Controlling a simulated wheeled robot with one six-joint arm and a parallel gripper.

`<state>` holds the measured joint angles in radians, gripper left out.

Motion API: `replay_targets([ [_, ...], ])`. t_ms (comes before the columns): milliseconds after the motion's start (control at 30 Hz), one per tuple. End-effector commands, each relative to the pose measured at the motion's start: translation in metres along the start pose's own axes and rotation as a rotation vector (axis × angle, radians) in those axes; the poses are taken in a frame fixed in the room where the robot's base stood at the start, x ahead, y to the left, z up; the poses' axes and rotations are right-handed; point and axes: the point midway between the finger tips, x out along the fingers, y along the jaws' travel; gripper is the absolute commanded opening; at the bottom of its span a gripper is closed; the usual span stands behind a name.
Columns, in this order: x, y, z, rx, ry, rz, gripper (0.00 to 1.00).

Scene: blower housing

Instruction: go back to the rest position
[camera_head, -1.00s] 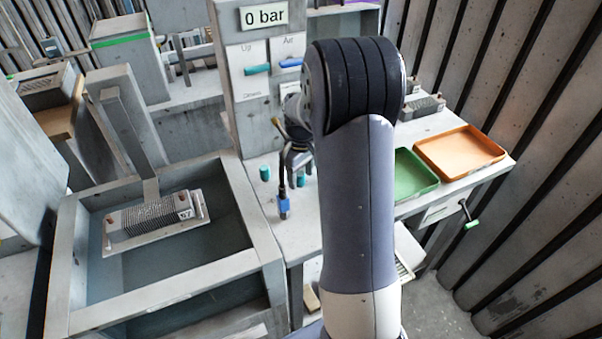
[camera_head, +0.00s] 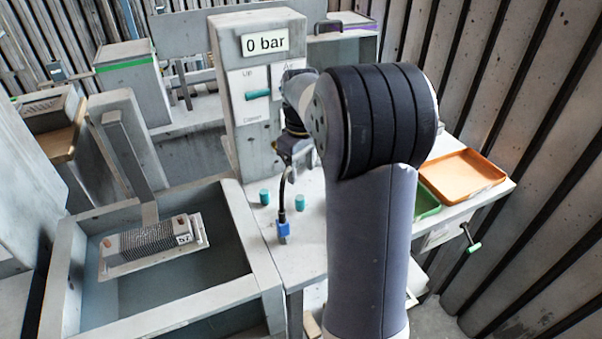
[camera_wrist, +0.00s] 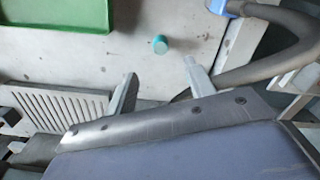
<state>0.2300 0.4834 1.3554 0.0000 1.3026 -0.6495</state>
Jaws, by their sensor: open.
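My gripper (camera_head: 294,158) is open, with nothing seen between its fingers. In the head view it is above the bench (camera_head: 312,235), in front of the grey panel column (camera_head: 236,140). In the wrist view its two fingers (camera_wrist: 160,82) are spread apart over the bench top, with a teal cylinder (camera_wrist: 160,44) beyond them. In the head view two teal cylinders (camera_head: 264,197) (camera_head: 299,202) stand on the bench below the gripper. A dark hose with a blue end (camera_head: 283,229) stands in front of them. My upper arm hides the middle of the bench.
A grey finned housing (camera_head: 150,240) sits on a plate in the open tank (camera_head: 237,232) at left. An orange tray (camera_head: 462,176) and a partly hidden green tray (camera_head: 426,203) are at right. The panel reads "0 bar"; my wrist partly covers its "Air" side. A crank handle (camera_head: 470,240) sticks out at right.

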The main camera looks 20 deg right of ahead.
Motion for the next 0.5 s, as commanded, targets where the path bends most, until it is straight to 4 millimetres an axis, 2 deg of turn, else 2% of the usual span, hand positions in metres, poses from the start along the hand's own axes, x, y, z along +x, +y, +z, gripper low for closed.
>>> replay_targets([
  [300, 0.004, 0.0, 0.0, 0.0, -0.001, -0.001, 0.51],
  [500, 0.029, 0.0, 0.001, 0.0, -0.004, -0.003, 0.51],
])
